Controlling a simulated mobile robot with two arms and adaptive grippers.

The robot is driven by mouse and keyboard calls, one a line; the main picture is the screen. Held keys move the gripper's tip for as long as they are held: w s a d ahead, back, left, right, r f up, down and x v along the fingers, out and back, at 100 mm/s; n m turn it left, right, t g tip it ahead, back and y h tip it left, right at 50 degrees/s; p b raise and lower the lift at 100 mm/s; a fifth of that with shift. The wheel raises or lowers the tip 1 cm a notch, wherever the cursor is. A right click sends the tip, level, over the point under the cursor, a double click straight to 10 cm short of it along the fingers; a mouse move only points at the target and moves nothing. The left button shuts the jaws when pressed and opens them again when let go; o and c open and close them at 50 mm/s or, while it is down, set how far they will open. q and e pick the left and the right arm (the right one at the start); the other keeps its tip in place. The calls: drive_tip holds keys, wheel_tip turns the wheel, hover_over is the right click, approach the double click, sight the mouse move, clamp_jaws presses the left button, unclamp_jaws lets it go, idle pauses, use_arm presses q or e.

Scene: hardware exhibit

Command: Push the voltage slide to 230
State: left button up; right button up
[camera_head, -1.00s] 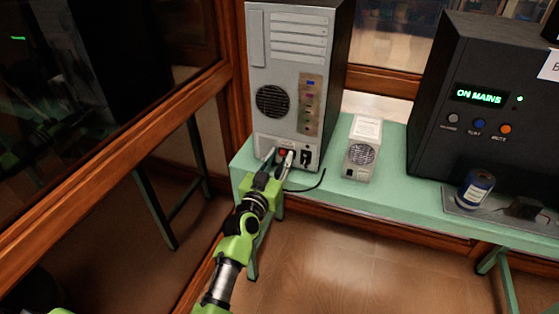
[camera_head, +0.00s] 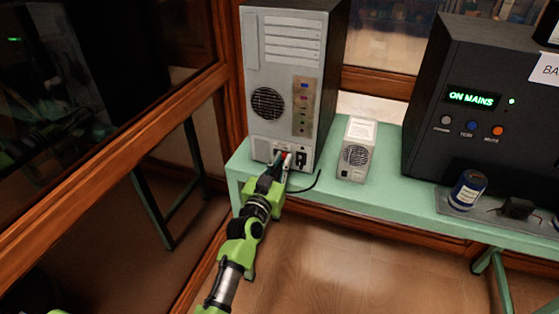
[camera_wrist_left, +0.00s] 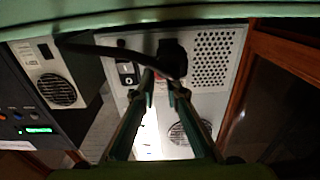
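A grey computer tower (camera_head: 285,68) stands on a green bench (camera_head: 395,192) with its back panel facing me. Low on that panel are a small red part (camera_head: 277,151), which may be the voltage slide, and a black power inlet (camera_head: 301,159). My left gripper (camera_head: 281,163) is at the panel's lower edge, left of the inlet. In the left wrist view its fingers (camera_wrist_left: 161,82) are partly closed with a narrow gap between the tips, close to the panel; a little red shows near them. The fingers hide much of the slide, its number cannot be read, and contact is unclear. My right gripper is not in view.
A black cable (camera_head: 310,184) lies on the bench beside the tower. A small grey power unit (camera_head: 356,152) stands to the right. A black cabinet (camera_head: 470,135) reads "ON MAINS"; a blue can (camera_head: 467,190) stands before it. A wooden-framed glass partition (camera_head: 120,130) is at left.

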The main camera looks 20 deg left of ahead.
use_arm(q)
drive_tip(key=shift+o, duration=0.8)
drive_tip(key=shift+d, duration=0.3)
drive_tip(key=shift+a, duration=0.1)
drive_tip(key=s, duration=1.2)
drive_tip(key=shift+a, duration=0.2)
